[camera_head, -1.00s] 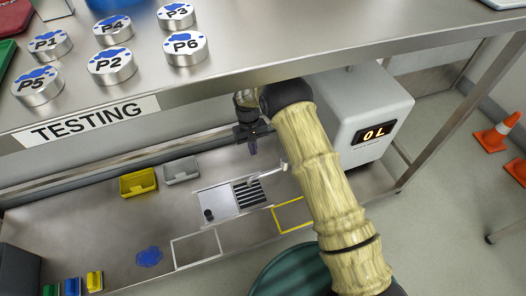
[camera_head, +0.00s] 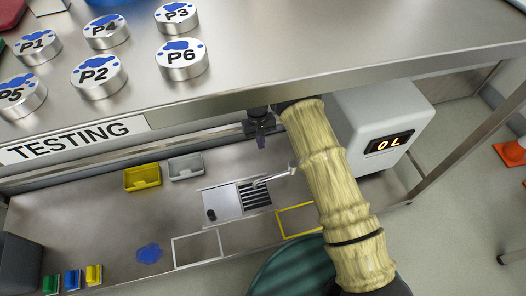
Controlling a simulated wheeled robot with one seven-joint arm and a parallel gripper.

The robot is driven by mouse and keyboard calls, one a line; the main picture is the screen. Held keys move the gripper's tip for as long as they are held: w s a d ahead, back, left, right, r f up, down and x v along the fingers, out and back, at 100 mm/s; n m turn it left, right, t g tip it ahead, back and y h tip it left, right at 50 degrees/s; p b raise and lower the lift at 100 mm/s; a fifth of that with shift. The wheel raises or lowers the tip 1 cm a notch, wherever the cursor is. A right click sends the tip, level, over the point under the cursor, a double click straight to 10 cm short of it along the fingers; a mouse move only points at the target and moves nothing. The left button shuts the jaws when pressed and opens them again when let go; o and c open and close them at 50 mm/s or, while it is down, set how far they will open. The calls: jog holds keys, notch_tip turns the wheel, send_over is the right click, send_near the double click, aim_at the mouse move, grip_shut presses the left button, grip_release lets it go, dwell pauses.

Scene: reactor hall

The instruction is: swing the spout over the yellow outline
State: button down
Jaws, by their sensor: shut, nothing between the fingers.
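The spout (camera_head: 271,180) is a thin light-grey tube at the right end of the dispenser plate. It reaches over the dark slotted grille (camera_head: 256,196), beside my arm. The yellow outline (camera_head: 297,220) lies on the lower shelf in front and to the right of the grille; my arm hides its right part. My gripper (camera_head: 261,142) is dark, shut and empty. In the picture it is above the spout and apart from it, just below the upper shelf's edge.
A white outline (camera_head: 197,249) lies left of the yellow one. A grey machine (camera_head: 381,120) reading "0L" stands at the right. The upper shelf (camera_head: 250,84) overhangs the lower one. Yellow (camera_head: 143,178) and grey (camera_head: 186,167) bins stand behind. A blue spill (camera_head: 149,253) lies front left.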

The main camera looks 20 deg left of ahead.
jog(key=s+d+f+b, duration=0.3)
jog(key=s+f+b, duration=0.2)
jog(key=f, duration=0.4)
jog(key=shift+d+f+b, duration=0.25)
jog(key=shift+b, duration=0.3)
